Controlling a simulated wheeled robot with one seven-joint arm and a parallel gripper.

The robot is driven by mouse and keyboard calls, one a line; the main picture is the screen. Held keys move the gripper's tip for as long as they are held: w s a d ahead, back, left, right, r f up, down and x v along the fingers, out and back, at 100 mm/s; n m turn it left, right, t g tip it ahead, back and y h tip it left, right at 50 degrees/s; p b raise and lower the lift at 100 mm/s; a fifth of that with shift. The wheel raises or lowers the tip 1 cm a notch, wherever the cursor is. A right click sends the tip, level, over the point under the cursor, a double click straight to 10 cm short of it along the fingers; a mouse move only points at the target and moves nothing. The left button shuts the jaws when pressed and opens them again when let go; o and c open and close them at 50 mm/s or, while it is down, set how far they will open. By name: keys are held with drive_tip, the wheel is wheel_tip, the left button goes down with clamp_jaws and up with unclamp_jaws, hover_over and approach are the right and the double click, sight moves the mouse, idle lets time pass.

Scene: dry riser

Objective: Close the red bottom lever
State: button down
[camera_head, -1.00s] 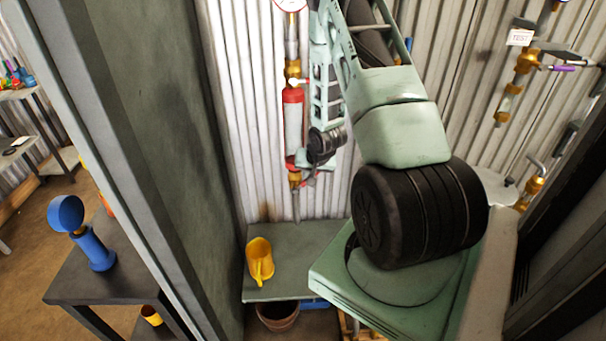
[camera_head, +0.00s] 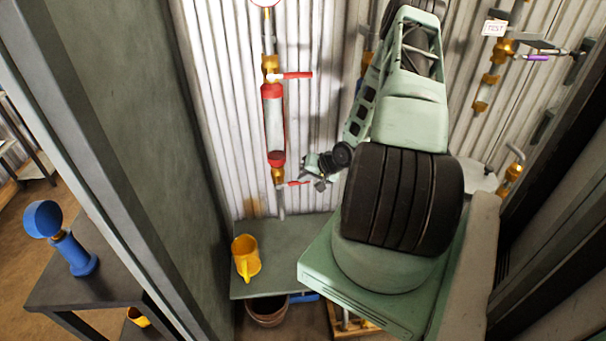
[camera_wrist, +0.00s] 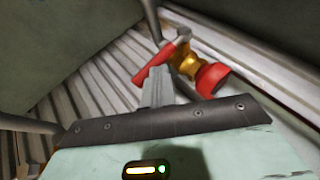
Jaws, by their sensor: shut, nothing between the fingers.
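The red bottom lever (camera_head: 295,184) sticks out sideways to the right from the brass valve (camera_head: 278,175) at the foot of the riser. In the wrist view the red lever (camera_wrist: 164,54) and brass valve (camera_wrist: 187,66) lie just beyond my fingers. My gripper (camera_head: 320,184) is just right of the lever's end in the head view. My fingers are shut and empty in the wrist view (camera_wrist: 158,78), with their tip close to the lever. I cannot tell whether they touch it.
The red-banded riser cylinder (camera_head: 274,125) stands against the corrugated wall, with a red top lever (camera_head: 297,75) pointing right. A yellow mug (camera_head: 246,257) sits on the low shelf (camera_head: 290,240) below. A grey-green wall panel (camera_head: 130,110) closes the left side.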

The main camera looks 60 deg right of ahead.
drive_tip(key=shift+s+d+f, duration=0.2)
drive_tip(key=shift+s+f, duration=0.05)
drive_tip(key=shift+f, duration=0.4)
drive_tip(key=shift+s+f, duration=0.15)
